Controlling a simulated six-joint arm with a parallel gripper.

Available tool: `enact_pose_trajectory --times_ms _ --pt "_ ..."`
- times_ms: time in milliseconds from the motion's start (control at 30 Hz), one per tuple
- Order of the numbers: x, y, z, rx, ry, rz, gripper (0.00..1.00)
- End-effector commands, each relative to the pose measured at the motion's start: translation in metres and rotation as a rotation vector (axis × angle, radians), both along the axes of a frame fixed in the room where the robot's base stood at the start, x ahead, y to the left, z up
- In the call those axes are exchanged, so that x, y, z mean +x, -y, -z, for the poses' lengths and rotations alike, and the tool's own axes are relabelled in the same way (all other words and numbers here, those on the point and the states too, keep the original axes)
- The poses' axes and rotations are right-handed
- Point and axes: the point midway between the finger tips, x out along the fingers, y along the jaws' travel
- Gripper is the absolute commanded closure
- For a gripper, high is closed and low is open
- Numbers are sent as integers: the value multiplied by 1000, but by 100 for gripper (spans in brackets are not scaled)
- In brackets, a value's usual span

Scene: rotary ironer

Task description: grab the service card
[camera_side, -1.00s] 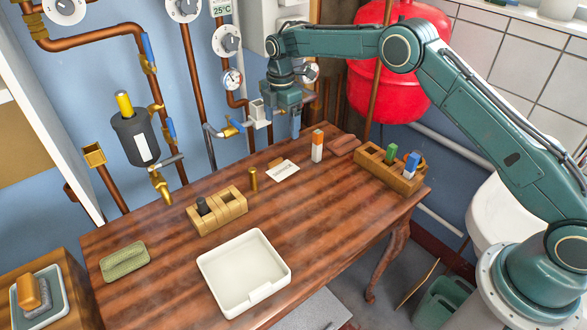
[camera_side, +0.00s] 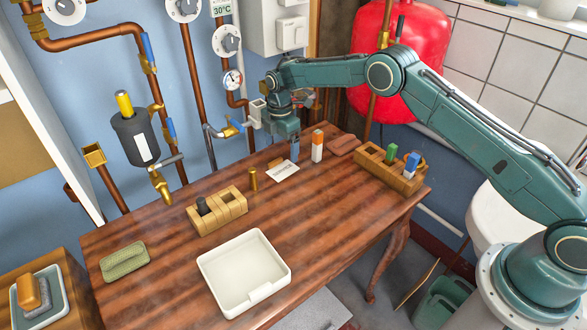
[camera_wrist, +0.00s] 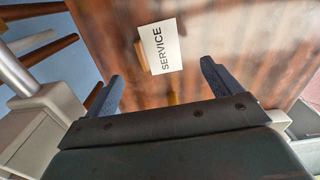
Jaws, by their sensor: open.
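The service card (camera_side: 283,172) is a small white card on the wooden table, towards its back edge. In the wrist view the card (camera_wrist: 161,47) reads "SERVICE" and lies ahead of the fingers, roughly between them in the picture. My gripper (camera_side: 295,151) is just above the table at the card's back right. In the wrist view my gripper (camera_wrist: 160,85) has its two blue fingers wide apart with nothing between them. I cannot tell the exact height of the fingertips over the table.
An orange-and-white block (camera_side: 317,146) stands just right of the gripper. A brass cylinder (camera_side: 253,179) stands left of the card. Wooden racks (camera_side: 229,216) (camera_side: 372,166) sit left and right. A white tray (camera_side: 281,249) lies in front. Pipes and a valve run behind the table.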

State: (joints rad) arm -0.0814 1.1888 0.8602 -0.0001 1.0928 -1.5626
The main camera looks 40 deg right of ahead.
Motion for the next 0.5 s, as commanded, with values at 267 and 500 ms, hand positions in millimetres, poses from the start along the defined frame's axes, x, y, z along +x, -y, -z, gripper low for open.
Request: enact_pose_trajectory --times_ms 267,500 --pt "0 0 16 0 1 0 10" --pt "0 0 21 0 0 0 10"
